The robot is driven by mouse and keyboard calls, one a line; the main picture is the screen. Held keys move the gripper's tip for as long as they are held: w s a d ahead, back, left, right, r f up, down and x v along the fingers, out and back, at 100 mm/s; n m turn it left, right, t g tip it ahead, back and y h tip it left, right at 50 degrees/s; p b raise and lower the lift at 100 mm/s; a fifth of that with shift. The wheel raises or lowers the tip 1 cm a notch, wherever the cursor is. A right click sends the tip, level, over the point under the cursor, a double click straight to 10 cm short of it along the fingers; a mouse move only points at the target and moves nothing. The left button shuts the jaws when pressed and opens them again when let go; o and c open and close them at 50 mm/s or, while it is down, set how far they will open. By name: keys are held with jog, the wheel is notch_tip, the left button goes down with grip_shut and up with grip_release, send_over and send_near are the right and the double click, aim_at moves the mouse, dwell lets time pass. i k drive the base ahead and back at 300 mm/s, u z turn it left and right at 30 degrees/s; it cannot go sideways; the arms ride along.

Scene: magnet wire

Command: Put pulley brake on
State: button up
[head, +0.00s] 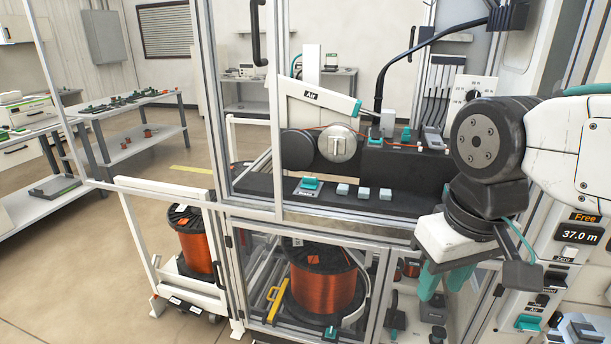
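A silver pulley disc (338,143) sits on the dark machine deck inside the framed enclosure, with an orange wire running right from its top. In front of it, a teal switch (310,183) stands on a small plate with a label too small to read surely. It may be the brake control; its setting cannot be told. My gripper (443,284), with teal fingers, hangs pointing down at the right, in front of the enclosure. It is lower than the deck and well apart from the switch and pulley. I see nothing held, but the finger gap is unclear.
Pale buttons (364,192) line the deck right of the switch. Frame posts (275,110) border the opening. A copper spool (322,285) stands below. A panel (578,236) reads "Free" and 37.0 m.

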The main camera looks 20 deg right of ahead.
aim_at(308, 182)
jog(key=u, duration=0.05)
jog(key=k, duration=0.4)
jog(key=z, duration=0.4)
jog(key=i, duration=1.35)
